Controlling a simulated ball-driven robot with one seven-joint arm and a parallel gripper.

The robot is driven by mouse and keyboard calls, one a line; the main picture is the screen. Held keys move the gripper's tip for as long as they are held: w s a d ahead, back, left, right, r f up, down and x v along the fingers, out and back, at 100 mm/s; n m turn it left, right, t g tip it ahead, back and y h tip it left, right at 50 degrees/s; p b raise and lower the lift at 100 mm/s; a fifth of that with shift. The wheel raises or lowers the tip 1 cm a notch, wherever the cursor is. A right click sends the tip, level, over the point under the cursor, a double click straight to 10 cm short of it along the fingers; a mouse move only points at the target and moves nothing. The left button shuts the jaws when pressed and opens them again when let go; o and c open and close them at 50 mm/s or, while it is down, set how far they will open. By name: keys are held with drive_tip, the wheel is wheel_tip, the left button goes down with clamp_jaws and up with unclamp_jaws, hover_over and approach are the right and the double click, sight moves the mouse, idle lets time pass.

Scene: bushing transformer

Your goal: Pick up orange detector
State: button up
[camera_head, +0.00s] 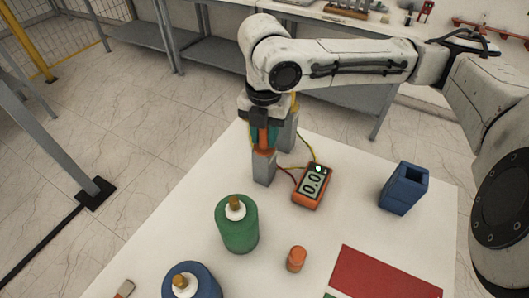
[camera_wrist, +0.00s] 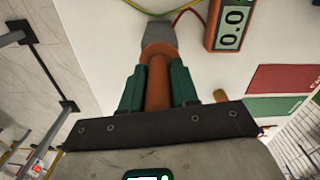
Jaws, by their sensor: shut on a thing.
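My gripper (camera_head: 264,138) is at the far left part of the white table, above a grey upright block (camera_head: 263,169). In the wrist view its green fingers (camera_wrist: 157,88) are shut on an orange cylindrical detector (camera_wrist: 156,66), one finger on each side. The detector's far end meets the grey block (camera_wrist: 159,35). I cannot tell whether it is still seated in the block. In the head view only a little orange (camera_head: 264,152) shows between the fingers and the block. An orange meter (camera_head: 311,187) reading 0.0 lies to the right, with red and yellow wires running towards the grey blocks.
A second grey block (camera_head: 287,134) stands just behind. A green cylinder (camera_head: 237,228), a blue cylinder (camera_head: 191,283) and a small orange cylinder (camera_head: 297,259) stand nearer. A blue hollow box (camera_head: 404,187) and a red patch (camera_head: 386,273) are at right. Table between them is clear.

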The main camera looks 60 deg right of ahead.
clamp_jaws()
drive_tip(key=shift+r, duration=0.2)
